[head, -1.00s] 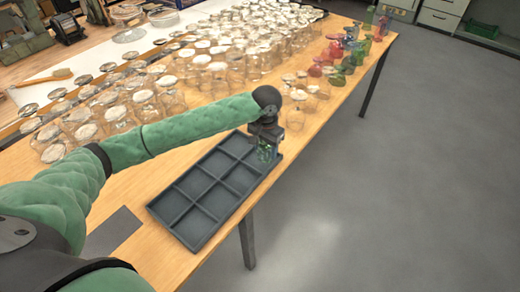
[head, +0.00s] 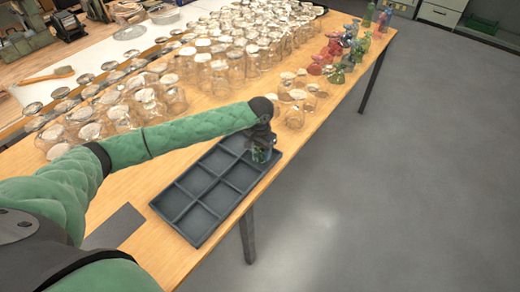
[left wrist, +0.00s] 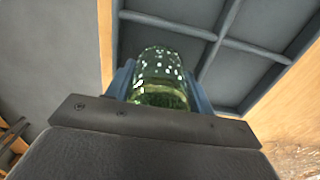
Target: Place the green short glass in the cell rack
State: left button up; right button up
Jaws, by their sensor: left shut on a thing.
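The green short glass (left wrist: 161,78) is between the fingers of my left gripper (left wrist: 160,85), which is shut on it. In the head view the glass (head: 261,154) shows at the far right end of the dark cell rack (head: 190,235). My left gripper (head: 261,148) is over that end cell. I cannot tell whether the glass touches the cell floor. The rack's other cells in view look empty. The rack (left wrist: 220,40) also shows behind the glass in the left wrist view. My right gripper is not in view.
Many clear glasses (head: 150,105) crowd the table (head: 300,135) behind the rack. Coloured glasses (head: 335,75) stand at the far right end. A few clear glasses (head: 295,118) stand just beyond the rack. A grey mat (head: 115,228) lies left of the rack.

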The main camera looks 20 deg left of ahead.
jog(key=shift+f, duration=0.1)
pick_arm(q)
jog(key=o, duration=0.7)
jog(key=shift+f, duration=0.1)
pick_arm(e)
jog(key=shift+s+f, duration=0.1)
pick_arm(q)
jog(key=shift+r, duration=0.3)
notch_tip(320, 180, up, 12)
jog(key=b, duration=0.3)
jog(key=shift+f+b, duration=0.15)
jog(key=shift+b, duration=0.15)
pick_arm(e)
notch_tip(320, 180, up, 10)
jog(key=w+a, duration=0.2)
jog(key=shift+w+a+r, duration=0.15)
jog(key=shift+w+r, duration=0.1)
